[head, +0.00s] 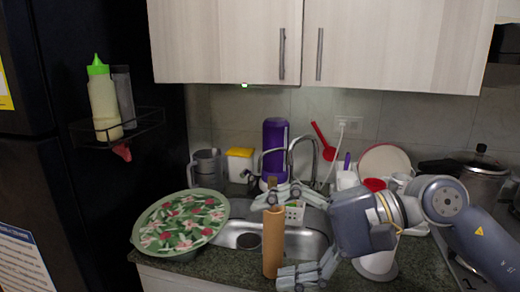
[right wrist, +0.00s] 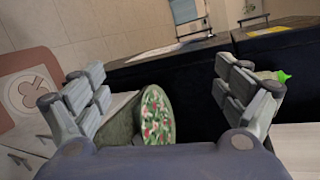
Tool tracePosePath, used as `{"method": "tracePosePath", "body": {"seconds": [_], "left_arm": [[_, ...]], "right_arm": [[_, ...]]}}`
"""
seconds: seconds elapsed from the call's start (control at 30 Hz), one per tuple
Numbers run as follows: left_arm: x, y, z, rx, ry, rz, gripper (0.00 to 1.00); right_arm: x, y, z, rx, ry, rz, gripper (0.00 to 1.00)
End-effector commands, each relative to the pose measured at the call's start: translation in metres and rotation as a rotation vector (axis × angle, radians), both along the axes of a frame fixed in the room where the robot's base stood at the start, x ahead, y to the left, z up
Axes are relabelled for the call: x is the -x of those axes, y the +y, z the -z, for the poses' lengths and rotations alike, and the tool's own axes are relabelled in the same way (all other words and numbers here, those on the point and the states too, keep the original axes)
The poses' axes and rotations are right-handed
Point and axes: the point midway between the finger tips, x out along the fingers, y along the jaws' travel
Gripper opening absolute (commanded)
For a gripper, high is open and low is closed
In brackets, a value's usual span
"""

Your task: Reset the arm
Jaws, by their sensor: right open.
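My right gripper (head: 283,235) reaches in from the right above the sink, with its fingers spread apart, pointing left. In the right wrist view my right gripper (right wrist: 160,100) shows both fingers wide apart with nothing held between them. A pale bottle with a green cap (head: 104,100) and a darker grey dispenser (head: 124,95) stand in the black wire rack (head: 145,128) on the fridge side, well away from the gripper. The green cap (right wrist: 284,76) shows behind a finger in the right wrist view. My left gripper is not in view.
A tan upright cylinder (head: 273,243) appears near my right fingers; its depth is unclear. A round floral-topped green tub (head: 183,222) sits left of the sink (head: 240,238). A purple container (head: 274,140), jug, red ladle and pot stand behind. Cabinets (head: 230,40) hang above.

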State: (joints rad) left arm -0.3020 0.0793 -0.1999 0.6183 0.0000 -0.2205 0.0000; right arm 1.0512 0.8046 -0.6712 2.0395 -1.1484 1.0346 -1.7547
Motion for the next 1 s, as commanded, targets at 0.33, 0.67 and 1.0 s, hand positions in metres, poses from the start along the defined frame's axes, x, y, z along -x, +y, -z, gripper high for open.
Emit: {"method": "tracePosePath", "body": {"seconds": [0.33, 0.67, 1.0], "left_arm": [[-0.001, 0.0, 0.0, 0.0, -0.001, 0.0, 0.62], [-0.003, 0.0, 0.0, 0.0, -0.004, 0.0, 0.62], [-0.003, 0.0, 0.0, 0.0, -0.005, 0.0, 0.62]], "right_arm": [[-0.007, 0.019, -0.07, -0.821, 0.882, 0.079, 0.92], [-0.087, -0.075, -0.018, -1.587, 1.814, 0.182, 0.92], [-0.082, -0.168, 0.197, 1.856, -1.867, -0.246, 0.92]]}}
